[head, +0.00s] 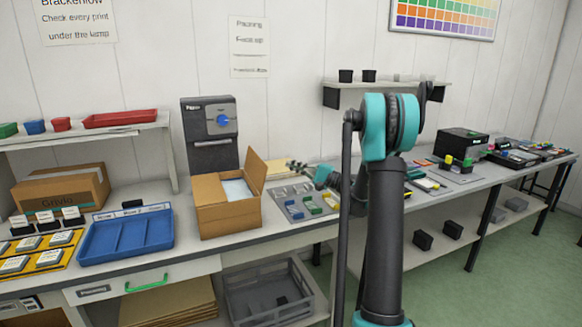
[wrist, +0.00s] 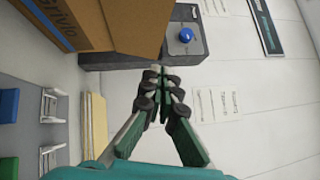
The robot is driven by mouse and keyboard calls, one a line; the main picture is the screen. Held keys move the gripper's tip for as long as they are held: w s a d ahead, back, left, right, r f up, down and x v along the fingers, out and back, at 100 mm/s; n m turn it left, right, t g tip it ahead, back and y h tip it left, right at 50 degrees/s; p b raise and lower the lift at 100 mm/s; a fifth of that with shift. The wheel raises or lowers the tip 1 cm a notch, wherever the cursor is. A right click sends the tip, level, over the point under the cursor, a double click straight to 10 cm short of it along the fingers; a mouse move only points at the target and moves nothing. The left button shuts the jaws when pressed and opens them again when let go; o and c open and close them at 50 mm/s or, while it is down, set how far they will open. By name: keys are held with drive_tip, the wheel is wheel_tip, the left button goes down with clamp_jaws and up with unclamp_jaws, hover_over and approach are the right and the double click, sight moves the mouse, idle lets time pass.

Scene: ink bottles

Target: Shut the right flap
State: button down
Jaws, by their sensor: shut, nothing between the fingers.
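The open cardboard box (head: 226,218) stands on the bench, with pale contents showing in its top opening. Its right flap (head: 255,170) stands up, leaning slightly outward to the right. A flat brown cardboard panel covers the left part of the top. My gripper (head: 291,164) is shut and empty, to the right of the flap and apart from it. In the wrist view my gripper (wrist: 160,72) has its fingertips together, with the flap (wrist: 140,25) and the box side (wrist: 65,22) at the upper left.
A grey machine with a blue knob (head: 209,130) stands behind the box. A blue tray (head: 125,232) is to the left. A grey tray with coloured items (head: 303,204) lies on the right, below my gripper. A closed carton (head: 62,190) is at far left.

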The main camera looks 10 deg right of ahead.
sight(254, 168)
drive_tip(key=w+a+r, duration=0.2)
drive_tip(key=a, duration=0.7)
drive_tip(key=shift+w+a+r, duration=0.15)
drive_tip(key=shift+a, duration=0.2)
